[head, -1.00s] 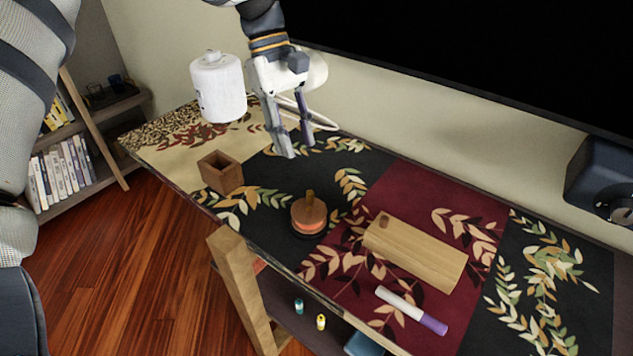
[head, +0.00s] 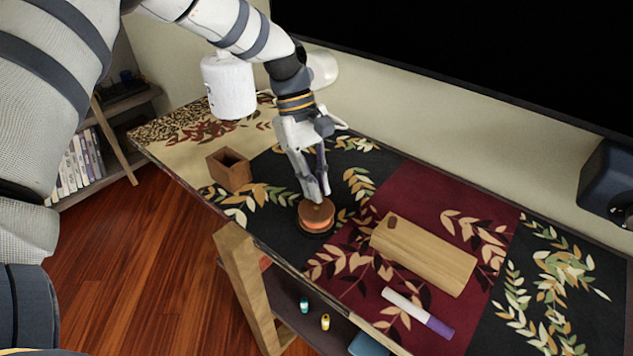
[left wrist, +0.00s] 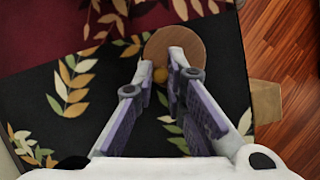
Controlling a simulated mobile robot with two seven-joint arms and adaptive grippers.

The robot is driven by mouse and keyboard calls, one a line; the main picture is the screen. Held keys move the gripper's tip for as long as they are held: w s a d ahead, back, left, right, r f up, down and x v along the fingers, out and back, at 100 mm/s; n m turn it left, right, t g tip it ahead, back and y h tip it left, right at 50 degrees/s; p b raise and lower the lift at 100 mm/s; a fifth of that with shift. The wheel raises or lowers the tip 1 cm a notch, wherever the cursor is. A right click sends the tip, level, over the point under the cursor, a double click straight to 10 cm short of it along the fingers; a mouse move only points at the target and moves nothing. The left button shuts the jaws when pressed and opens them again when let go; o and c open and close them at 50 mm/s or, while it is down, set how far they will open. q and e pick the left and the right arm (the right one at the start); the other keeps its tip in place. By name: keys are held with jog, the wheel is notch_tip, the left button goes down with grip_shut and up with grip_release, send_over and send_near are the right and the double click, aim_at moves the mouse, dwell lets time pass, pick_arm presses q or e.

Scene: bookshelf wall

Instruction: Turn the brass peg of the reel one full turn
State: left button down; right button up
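The reel (head: 318,224) stands on the dark part of the patterned table top. It has a round wooden top, an orange band and a dark base. My left gripper (head: 316,198) is above it, pointing down, with its fingertips at the brass peg, which they mostly hide in the head view. In the left wrist view the reel's disc (left wrist: 165,42) shows past the fingertips. The brass peg (left wrist: 160,75) shows between the two fingers, with a visible gap, so the gripper looks open around it. My right gripper is not in view.
A wooden cup (head: 230,170) stands left of the reel. A wooden board (head: 424,254) and a white and purple marker (head: 418,313) lie to its right. A white cylinder (head: 229,88) is behind at the left. A dark screen (head: 470,60) spans the back wall.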

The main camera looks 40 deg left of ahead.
aim_at(321, 214)
pick_arm(q)
jog(key=shift+m, duration=0.3)
